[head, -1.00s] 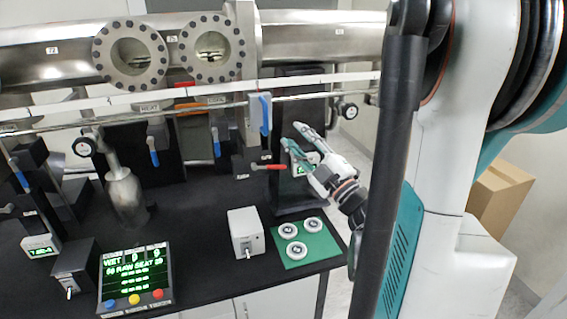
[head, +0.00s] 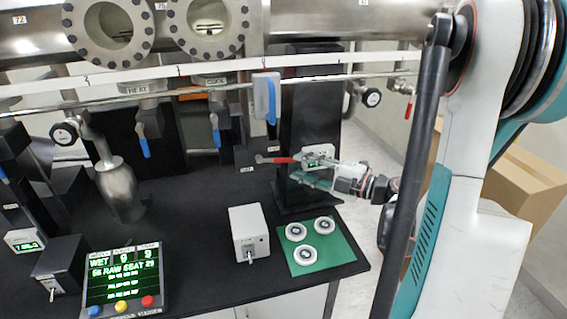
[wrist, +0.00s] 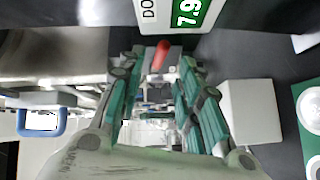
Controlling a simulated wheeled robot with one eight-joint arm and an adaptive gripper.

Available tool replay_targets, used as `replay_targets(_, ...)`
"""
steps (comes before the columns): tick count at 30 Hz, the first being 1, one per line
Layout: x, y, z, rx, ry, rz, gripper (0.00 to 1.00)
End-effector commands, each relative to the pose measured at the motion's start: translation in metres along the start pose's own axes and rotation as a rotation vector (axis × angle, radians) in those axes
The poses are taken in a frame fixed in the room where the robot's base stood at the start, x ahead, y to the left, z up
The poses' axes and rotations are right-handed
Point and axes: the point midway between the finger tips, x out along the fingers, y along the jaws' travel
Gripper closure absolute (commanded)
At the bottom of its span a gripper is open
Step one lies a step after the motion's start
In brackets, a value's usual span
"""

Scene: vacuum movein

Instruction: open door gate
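The likely door gate handle is a red-tipped lever (head: 277,159), lying level at the front of the dark column. A small box with a green display (head: 318,154) sits just right of it; its partly cropped label begins "DO" in the wrist view (wrist: 182,12). My gripper (head: 306,172) is right of the lever and points left toward it. In the wrist view its teal fingers (wrist: 158,68) are spread apart. The red lever end (wrist: 161,56) shows between the fingertips, with visible gaps on both sides. I cannot tell how deep it lies between them.
Blue-handled levers (head: 143,141) hang to the left. A grey switch box (head: 248,231) and a green mat (head: 340,259) with three round pieces lie on the black bench below my gripper. A lit console (head: 122,281) stands front left. Cardboard boxes (head: 525,190) are at right.

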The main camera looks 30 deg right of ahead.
Motion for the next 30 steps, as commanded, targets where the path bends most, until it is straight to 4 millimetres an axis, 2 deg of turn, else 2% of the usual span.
replay_targets(1, 0.011, -0.002, -0.001, 0.000, 0.005, -0.001, 0.68)
replay_targets(6, 0.040, -0.002, -0.001, 0.000, 0.004, -0.001, 0.68)
replay_targets(12, 0.062, -0.001, -0.001, 0.000, 0.001, 0.000, 0.68)
replay_targets(24, 0.069, 0.001, 0.000, 0.000, -0.002, 0.001, 0.68)
replay_targets(25, 0.069, 0.000, 0.000, 0.000, -0.001, 0.001, 0.72)
replay_targets(28, 0.069, 0.000, 0.000, 0.000, -0.001, 0.001, 0.95)
replay_targets(29, 0.069, 0.000, 0.000, 0.000, -0.001, 0.001, 1.00)
replay_targets(30, 0.069, 0.000, 0.000, 0.000, -0.001, 0.001, 1.00)
